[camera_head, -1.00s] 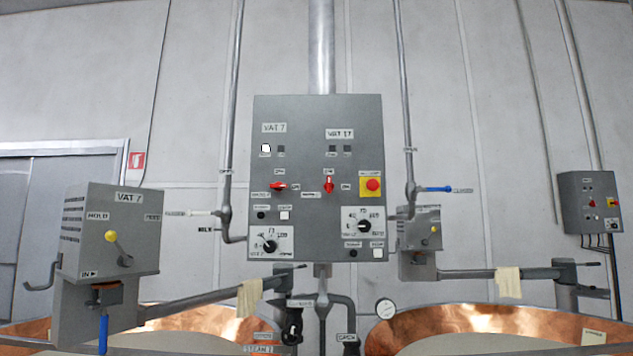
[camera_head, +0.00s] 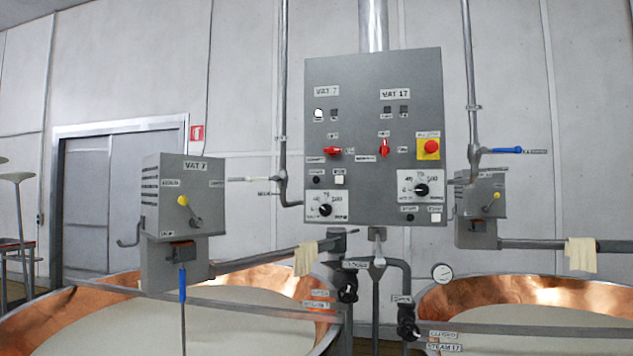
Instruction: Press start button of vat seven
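A grey control panel (camera_head: 374,135) hangs on a pole at the centre right. Its left half is labelled VAT 7 (camera_head: 327,91) and its right half VAT 17 (camera_head: 395,94). Under the VAT 7 label, a white lamp (camera_head: 318,114) looks lit beside a dark one. Below are a red rotary switch (camera_head: 333,152), a small black button (camera_head: 316,179), a white button (camera_head: 339,180) and a dial (camera_head: 325,210). The small labels by these buttons are too blurred to read, so I cannot tell which is start. Neither gripper is in view.
A grey box labelled VAT 7 (camera_head: 184,195) with a yellow-knobbed lever stands left, above a copper vat (camera_head: 100,295). Another copper vat (camera_head: 560,293) is at lower right. A grey door (camera_head: 110,190) is behind left.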

